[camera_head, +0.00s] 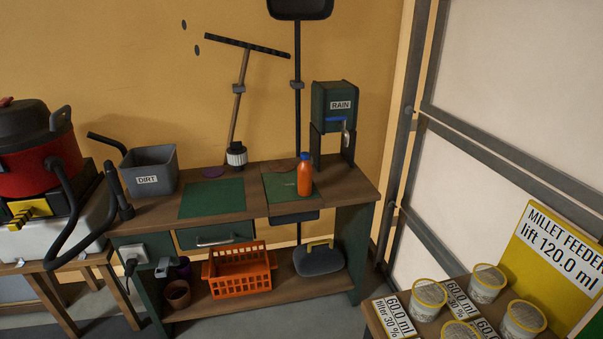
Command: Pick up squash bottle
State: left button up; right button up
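The squash bottle (305,176) is orange with a blue cap. It stands upright on the green mat (279,187) at the right part of the wooden workbench (345,187), in front of the green box labelled RAIN. Nothing touches the bottle except the mat under it. Neither of my grippers shows in the head view.
A green RAIN dispenser (333,105) stands behind the bottle. A grey DIRT bin (149,169) and a red vacuum (40,150) are at left. An orange basket (239,270) sits on the lower shelf. A table with tubs (487,283) is at lower right.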

aim_at(304, 171)
jog(key=i+j, duration=0.3)
jog(key=i+j+u, duration=0.1)
jog(key=i+j, duration=0.15)
jog(key=i, duration=0.25)
jog(key=i+j+u, duration=0.1)
jog(key=i+j, duration=0.2)
jog(key=i, duration=0.1)
